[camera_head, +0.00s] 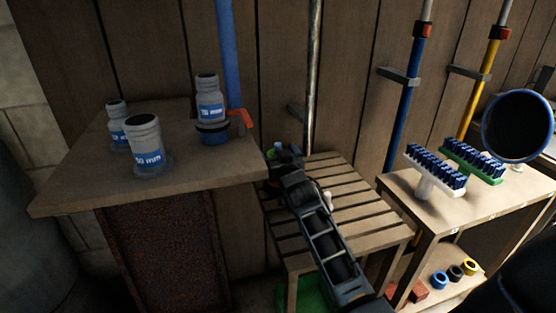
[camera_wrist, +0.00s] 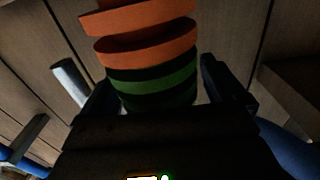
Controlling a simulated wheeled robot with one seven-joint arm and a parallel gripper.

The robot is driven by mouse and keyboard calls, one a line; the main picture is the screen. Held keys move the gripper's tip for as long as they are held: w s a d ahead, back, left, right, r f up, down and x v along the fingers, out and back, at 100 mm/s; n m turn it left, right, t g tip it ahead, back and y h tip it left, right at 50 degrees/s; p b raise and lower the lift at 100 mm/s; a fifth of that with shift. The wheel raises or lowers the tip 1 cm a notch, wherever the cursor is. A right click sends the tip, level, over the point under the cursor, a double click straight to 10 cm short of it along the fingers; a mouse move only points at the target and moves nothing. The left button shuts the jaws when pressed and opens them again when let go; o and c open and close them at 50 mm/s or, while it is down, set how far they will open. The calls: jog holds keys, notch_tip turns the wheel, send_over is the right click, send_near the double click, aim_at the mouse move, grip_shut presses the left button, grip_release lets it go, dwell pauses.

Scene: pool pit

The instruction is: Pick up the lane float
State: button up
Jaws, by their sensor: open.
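The lane float (camera_wrist: 150,50), with orange discs above and green and dark ones below, fills the upper middle of the wrist view. My gripper (camera_wrist: 160,88) is open, with one dark finger on each side of the float's green and dark part. A narrow gap seems to show by the right finger; contact on the left is unclear. In the head view my gripper (camera_head: 284,158) is at the back left of the slatted bench (camera_head: 345,205). Only a small green patch shows beside it there, and my gripper hides most of that spot.
A shelf unit (camera_head: 425,220) with two brushes (camera_head: 435,168) is on the right. Poles (camera_head: 405,95) stand along the plank wall behind. The bench's slats look mostly clear.

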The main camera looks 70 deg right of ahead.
jog(key=shift+c, duration=0.2)
jog(key=c, duration=1.1)
notch_tip(320, 180, up, 10)
jog(key=shift+p, duration=0.75)
jog(key=shift+r, duration=0.1)
jog(key=shift+r+p, duration=0.4)
jog(key=shift+p, duration=0.05)
